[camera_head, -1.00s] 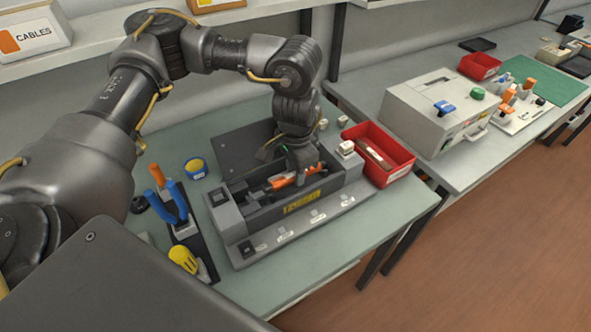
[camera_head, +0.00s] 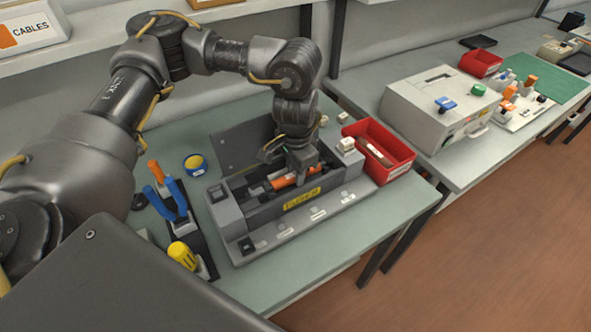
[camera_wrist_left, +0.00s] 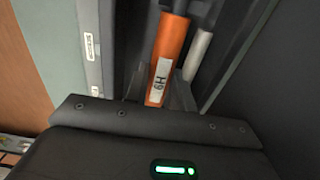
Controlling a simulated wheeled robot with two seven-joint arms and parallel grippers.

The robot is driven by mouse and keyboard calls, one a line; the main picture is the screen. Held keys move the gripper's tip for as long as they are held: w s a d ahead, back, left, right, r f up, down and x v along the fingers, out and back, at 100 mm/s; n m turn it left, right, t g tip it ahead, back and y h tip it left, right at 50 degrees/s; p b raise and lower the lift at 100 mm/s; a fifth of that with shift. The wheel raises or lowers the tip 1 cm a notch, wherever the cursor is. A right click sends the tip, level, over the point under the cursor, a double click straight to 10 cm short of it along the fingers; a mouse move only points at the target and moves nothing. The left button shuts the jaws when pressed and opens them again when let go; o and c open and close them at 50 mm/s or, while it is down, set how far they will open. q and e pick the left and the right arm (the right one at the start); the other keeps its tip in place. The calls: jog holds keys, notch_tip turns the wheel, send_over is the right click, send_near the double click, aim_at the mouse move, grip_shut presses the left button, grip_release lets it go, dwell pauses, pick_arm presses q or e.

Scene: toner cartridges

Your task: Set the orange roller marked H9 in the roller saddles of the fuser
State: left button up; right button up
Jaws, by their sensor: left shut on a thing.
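The orange roller (camera_head: 284,183) lies lengthwise inside the open fuser (camera_head: 240,222), a dark grey unit with a yellow label on its front. In the left wrist view the roller (camera_wrist_left: 170,45) shows a white label reading H9. My left gripper (camera_head: 300,172) reaches down into the fuser and is shut on the roller. The gripper body hides part of the roller, and I cannot tell whether its ends rest in the saddles. A pale grey shaft (camera_wrist_left: 198,52) lies beside the roller in the left wrist view. My right gripper is not in view.
A red bin (camera_head: 392,150) stands right of the fuser with a dark part inside. Left of it are a tool rack (camera_head: 205,262) with pliers and a yellow-handled tool, and a yellow-blue round container (camera_head: 195,166). A printer-like box (camera_head: 425,110) stands on the right bench.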

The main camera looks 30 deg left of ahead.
pick_arm(q)
jog(key=o, duration=1.1)
notch_tip(320, 180, up, 11)
jog(key=shift+f, duration=0.15)
